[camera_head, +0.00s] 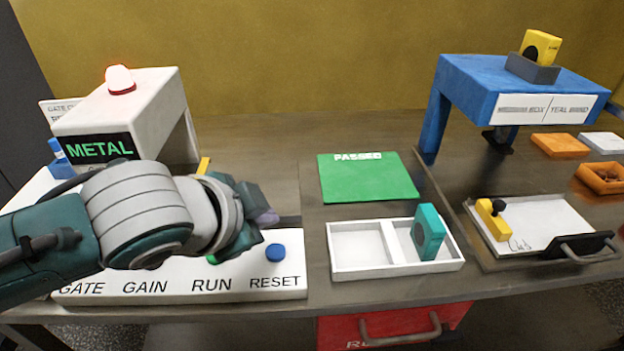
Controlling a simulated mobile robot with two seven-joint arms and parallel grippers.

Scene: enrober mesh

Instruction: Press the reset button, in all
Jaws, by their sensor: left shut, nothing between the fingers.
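The reset button is a round blue button (275,251) above the word RESET on a white control panel (180,287) labelled GATE, GAIN, RUN, RESET. My left gripper (262,212) is shut and empty, behind and slightly left of the blue button, apart from it in the picture. My left arm hides most of the panel's upper part; only a sliver of a green control (211,259) shows above RUN. A white metal detector (125,115) stands behind, its display (100,148) reading METAL and its red lamp (120,79) lit. My right gripper is not in view.
Right of the panel are a white two-compartment tray (345,273) with a teal block (429,232) and a green PASSED mat (368,178). A red drawer (393,325) is below the table edge.

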